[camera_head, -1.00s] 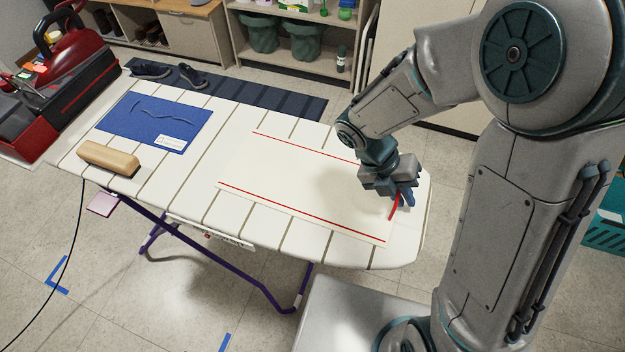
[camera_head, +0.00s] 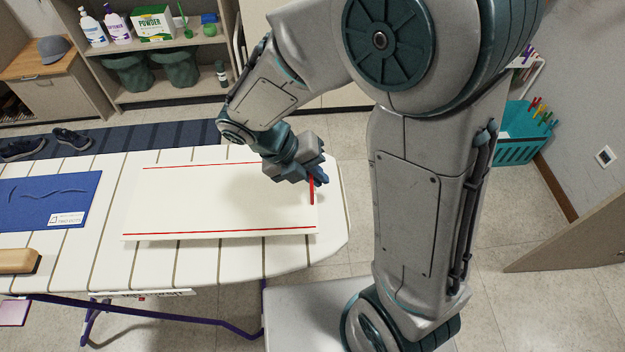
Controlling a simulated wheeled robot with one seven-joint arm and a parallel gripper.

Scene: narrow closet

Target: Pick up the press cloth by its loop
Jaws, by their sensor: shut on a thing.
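The press cloth (camera_head: 200,205) is a pale cream sheet with a red stripe along its far and near edges. It lies spread on the right part of the striped ironing board (camera_head: 270,255). Its red loop (camera_head: 311,192) is at its right end. My gripper (camera_head: 317,182) is at that end, low over the board, with its blue fingers shut on the loop. The grip itself is partly hidden by the fingers and wrist. The cloth looks flat; I cannot tell whether its right edge is raised.
A blue cloth (camera_head: 45,200) with a white label and a wooden block (camera_head: 18,261) lie on the board's left. Shelves (camera_head: 170,85) with bottles and bins stand behind. Shoes (camera_head: 70,138) rest on a dark mat. A teal basket (camera_head: 525,135) is at the right.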

